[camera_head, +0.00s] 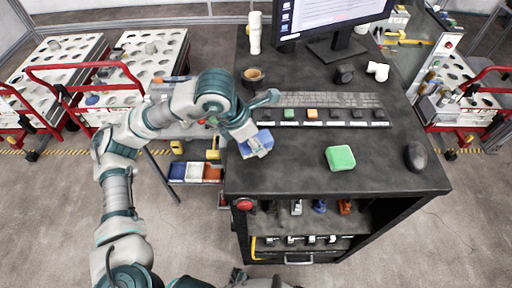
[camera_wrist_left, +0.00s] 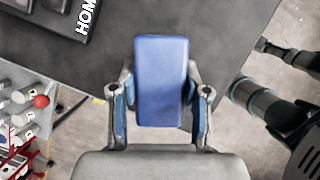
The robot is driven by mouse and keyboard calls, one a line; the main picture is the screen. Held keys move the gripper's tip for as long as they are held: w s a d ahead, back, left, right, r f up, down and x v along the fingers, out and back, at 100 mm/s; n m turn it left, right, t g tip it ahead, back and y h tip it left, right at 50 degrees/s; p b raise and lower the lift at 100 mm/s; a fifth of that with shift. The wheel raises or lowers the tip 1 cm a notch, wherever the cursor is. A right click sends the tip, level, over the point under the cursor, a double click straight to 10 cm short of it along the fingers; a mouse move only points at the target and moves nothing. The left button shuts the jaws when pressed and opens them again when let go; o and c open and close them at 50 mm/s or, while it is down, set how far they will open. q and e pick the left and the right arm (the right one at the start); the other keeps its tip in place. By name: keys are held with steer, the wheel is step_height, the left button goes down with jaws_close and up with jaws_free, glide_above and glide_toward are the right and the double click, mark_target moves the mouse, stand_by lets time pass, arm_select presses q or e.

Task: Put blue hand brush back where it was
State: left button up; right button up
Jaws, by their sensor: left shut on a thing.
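The blue hand brush (camera_wrist_left: 161,80) shows in the left wrist view as a plain blue block between the two fingers. My left gripper (camera_wrist_left: 160,108) is shut on it, with one finger along each side. In the head view, my left gripper (camera_head: 252,138) is over the left edge of the dark table, with the blue brush (camera_head: 258,145) at its tip. I cannot tell whether the brush touches the tabletop. Its underside is hidden. My right gripper is in neither view.
On the dark table (camera_head: 290,180) lie a green block (camera_head: 340,158) and a dark rounded object (camera_head: 415,156). Behind are a labelled strip with small coloured blocks (camera_head: 312,114), a keyboard (camera_head: 330,99), a cup (camera_head: 253,76) and a monitor (camera_head: 335,15). The front left tabletop is clear.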

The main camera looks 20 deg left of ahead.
arm_select(q)
steer(key=f, duration=0.3)
steer(key=shift+a+f, duration=0.15)
steer(key=shift+a, duration=0.1)
steer(key=shift+d+f, duration=0.1)
steer(key=shift+d, duration=0.35)
steer(key=o, duration=1.1)
steer(key=shift+d, duration=0.1)
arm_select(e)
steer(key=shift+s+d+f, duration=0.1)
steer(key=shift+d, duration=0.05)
arm_select(q)
steer(key=shift+a, duration=0.35)
